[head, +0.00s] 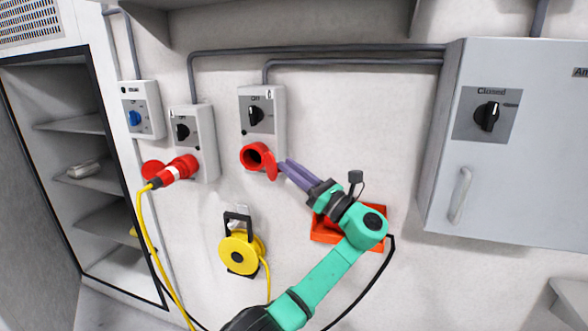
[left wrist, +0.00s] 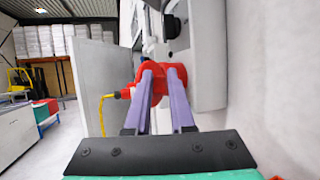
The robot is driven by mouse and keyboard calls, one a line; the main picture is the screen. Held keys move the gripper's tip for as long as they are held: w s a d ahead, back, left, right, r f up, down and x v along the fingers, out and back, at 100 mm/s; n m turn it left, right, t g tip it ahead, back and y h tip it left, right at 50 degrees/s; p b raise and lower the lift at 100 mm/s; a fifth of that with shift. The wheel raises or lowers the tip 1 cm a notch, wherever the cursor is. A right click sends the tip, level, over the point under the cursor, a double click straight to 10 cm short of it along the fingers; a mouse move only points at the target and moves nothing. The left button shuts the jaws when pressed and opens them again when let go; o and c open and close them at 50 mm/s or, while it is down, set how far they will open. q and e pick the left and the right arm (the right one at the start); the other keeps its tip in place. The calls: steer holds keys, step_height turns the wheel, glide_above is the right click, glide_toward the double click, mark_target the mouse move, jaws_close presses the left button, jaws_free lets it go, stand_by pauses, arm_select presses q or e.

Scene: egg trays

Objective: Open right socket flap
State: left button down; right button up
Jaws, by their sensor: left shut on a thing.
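The right socket box (head: 277,118) is a pale wall unit with a black rotary switch and a red round socket (head: 250,152). Its red flap (head: 271,168) stands swung out at the right side of the socket, and the dark opening shows. My left gripper (head: 283,167) reaches the flap from the right, its purple fingers shut on the flap's edge. In the left wrist view the fingertips (left wrist: 162,68) meet the red flap and socket parts (left wrist: 174,76), which overlap there. My right gripper is not in view.
The left socket box (head: 207,140) holds a red plug (head: 176,170) with a yellow cable. A yellow cable reel (head: 240,252) hangs below. An orange-red thing (head: 325,232) is partly behind my arm. A grey cabinet (head: 500,180) stands at the right.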

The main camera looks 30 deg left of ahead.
arm_select(q)
steer(key=shift+a+r, duration=0.15)
steer(key=shift+a, duration=0.25)
steer(key=c, duration=1)
jaws_free()
steer(key=shift+o, duration=0.6)
steer(key=shift+a, duration=0.3)
steer(key=b+v, duration=0.5)
steer(key=v, duration=0.9)
steer(key=shift+s, duration=0.4)
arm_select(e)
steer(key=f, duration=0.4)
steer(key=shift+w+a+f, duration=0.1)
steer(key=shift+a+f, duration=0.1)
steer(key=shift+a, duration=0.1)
